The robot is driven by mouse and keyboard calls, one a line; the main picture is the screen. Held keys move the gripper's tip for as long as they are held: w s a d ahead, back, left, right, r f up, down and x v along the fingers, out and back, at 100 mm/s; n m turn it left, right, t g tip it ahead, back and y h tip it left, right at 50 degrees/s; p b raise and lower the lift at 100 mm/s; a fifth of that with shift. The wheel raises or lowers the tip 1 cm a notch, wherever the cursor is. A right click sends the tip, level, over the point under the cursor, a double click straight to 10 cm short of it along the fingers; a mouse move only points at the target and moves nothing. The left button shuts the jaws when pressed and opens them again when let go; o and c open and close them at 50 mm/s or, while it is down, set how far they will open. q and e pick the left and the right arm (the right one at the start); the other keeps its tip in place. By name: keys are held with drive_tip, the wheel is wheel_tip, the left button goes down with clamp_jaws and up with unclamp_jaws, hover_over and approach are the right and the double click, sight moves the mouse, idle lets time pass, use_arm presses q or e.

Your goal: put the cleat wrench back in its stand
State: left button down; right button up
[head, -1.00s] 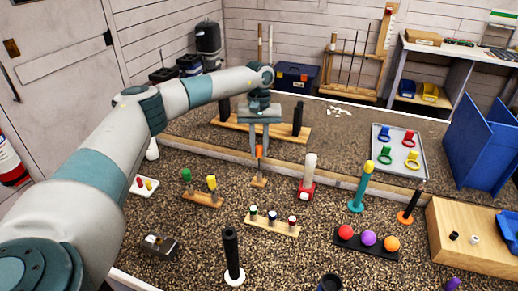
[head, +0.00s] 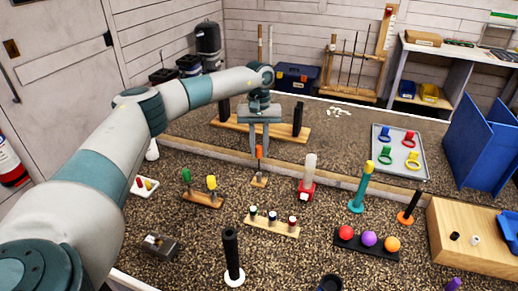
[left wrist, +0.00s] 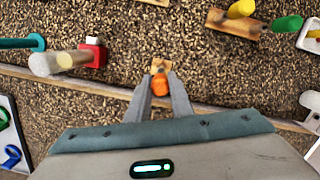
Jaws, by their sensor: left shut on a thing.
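The cleat wrench, as I take it, has an orange handle (head: 259,151) and stands about upright above a small wooden block stand (head: 258,182) near the timber rail. My left gripper (head: 259,145) points down and is shut on the orange handle. In the left wrist view, the orange handle (left wrist: 160,85) is between the fingertips (left wrist: 161,92), with the wooden stand (left wrist: 160,66) just beyond it. A thin shaft seems to run from handle to stand; I cannot tell how deep it sits. My right gripper is out of view.
A red-based post with a pale top (head: 308,178) stands right of the stand. A wooden block with green and yellow pegs (head: 202,200) is at its left. A wooden rack with several small bottles (head: 272,226) is in front. The timber rail (head: 335,178) runs behind.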

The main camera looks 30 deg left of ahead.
sight(259, 158)
use_arm(q)
drive_tip(key=shift+f+b, duration=0.55)
drive_tip(key=shift+f, duration=0.25)
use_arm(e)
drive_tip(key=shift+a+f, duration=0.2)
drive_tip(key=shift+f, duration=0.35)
use_arm(q)
drive_tip(key=shift+f+b, duration=0.95)
drive_tip(key=shift+f, duration=0.5)
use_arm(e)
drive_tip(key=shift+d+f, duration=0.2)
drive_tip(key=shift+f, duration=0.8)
use_arm(q)
drive_tip(key=c, duration=1.5)
unclamp_jaws()
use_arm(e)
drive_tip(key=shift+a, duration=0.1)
